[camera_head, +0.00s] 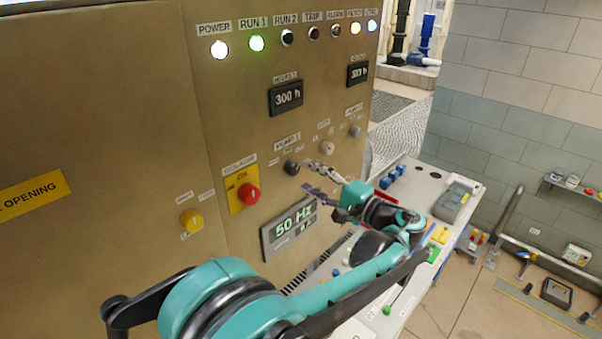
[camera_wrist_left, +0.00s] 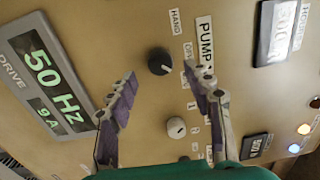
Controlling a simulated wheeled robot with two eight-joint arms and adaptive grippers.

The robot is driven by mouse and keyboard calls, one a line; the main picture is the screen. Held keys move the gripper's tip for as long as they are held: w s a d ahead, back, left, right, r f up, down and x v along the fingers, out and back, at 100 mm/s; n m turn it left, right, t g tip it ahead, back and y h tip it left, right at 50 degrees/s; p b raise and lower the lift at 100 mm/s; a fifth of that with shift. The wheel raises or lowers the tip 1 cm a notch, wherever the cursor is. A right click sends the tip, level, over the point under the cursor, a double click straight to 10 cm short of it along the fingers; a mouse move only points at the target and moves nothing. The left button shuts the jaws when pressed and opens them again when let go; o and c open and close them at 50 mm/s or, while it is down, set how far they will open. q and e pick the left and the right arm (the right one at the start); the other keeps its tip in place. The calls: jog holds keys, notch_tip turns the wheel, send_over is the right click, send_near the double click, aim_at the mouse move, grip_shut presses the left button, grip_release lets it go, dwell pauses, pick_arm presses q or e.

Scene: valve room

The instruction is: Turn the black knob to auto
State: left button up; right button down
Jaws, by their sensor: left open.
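The black knob (camera_head: 291,167) is on the tan panel under the PUMP 1 label. In the left wrist view the black knob (camera_wrist_left: 160,62) lies between and just beyond my fingertips, with clear panel around it. A light mark on it appears to point toward the lower right of that view. HAND and OFF labels show beside it; a finger hides part of the lettering. My left gripper (camera_head: 312,176) is open and empty in front of the panel, and its two purple-padded fingers (camera_wrist_left: 163,78) straddle the knob in that view, seemingly apart from it. My right gripper is not in view.
A light grey knob (camera_head: 327,147) sits right of the black one. A workbench with small items (camera_head: 455,199) stands to the right.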

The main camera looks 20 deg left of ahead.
pick_arm(q)
jog(key=v, duration=0.8)
jog(key=s+a+f+h+b, duration=0.3)
jog(key=f+b, duration=0.1)
jog(key=f, duration=0.4)
jog(key=s+a+f+h+b, duration=0.3)
jog(key=f+b, duration=0.1)
jog(key=f, duration=0.3)
jog(key=s+a+f+h+b, duration=0.2)
jog(key=s+a+f+b, duration=0.1)
jog(key=f, duration=0.5)
jog(key=s+d+f+n+h+b, duration=0.1)
jog(key=s+d+f+h+b, duration=0.1)
jog(key=f, duration=0.4)
jog(key=s+d+f+n+t+h+b, duration=0.1)
jog(key=s+d+f+h+b, duration=0.2)
jog(key=f, duration=0.4)
jog(key=s+d+f+n+h+b, duration=0.1)
jog(key=s+d+f+h+b, duration=0.1)
jog(key=s+f+h+b, duration=0.2)
notch_tip(320, 180, down, 2)
jog(key=shift+s+d+f+n+t+b, duration=0.2)
jog(key=shift+s+d+n+t+b, duration=0.15)
jog(key=shift+s+b, duration=0.55)
jog(key=shift+w, duration=0.15)
